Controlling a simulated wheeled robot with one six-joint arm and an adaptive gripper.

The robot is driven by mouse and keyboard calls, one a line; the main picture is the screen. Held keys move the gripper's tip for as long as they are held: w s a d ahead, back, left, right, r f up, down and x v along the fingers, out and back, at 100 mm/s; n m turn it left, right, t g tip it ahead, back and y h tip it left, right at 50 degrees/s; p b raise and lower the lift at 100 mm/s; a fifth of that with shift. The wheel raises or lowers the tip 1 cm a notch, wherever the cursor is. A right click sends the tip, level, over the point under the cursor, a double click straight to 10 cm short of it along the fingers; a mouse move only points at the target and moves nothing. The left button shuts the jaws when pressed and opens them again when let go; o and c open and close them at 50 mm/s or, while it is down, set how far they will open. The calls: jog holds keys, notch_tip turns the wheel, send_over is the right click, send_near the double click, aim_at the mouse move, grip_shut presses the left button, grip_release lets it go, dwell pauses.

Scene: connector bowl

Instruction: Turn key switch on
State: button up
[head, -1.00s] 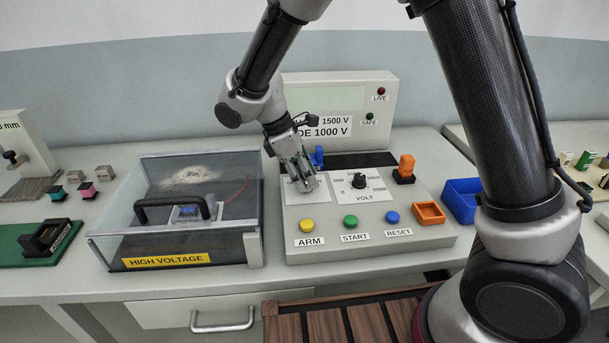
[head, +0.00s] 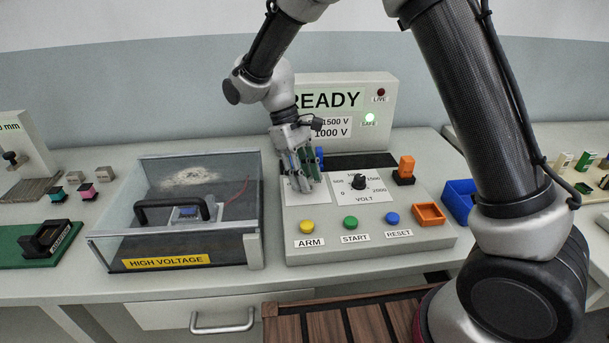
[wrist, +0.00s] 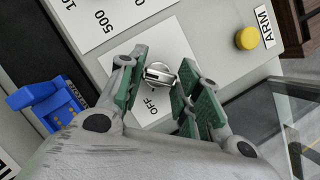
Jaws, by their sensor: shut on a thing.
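The key switch (wrist: 159,73) is a silver metal key on a white plate marked OFF, seen between my green finger pads in the wrist view. My gripper (wrist: 164,88) is shut on it. In the head view my gripper (head: 306,178) points down at the left part of the control panel (head: 415,215) and hides the key. The display (head: 325,98) above the panel reads READY, and the green SAFE lamp (head: 370,118) is lit. The red LIVE lamp (head: 381,92) is dark.
The VOLT dial (head: 359,182) is just right of my gripper. Yellow ARM (head: 306,226), green START (head: 350,222) and blue RESET (head: 392,218) buttons line the front. A clear high-voltage box (head: 178,225) stands close at left. A blue connector (wrist: 45,98) lies beside the gripper.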

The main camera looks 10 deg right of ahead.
dwell(0.3)
jog(key=o, duration=1)
jog(key=v, duration=1.2)
jog(key=shift+w, duration=0.15)
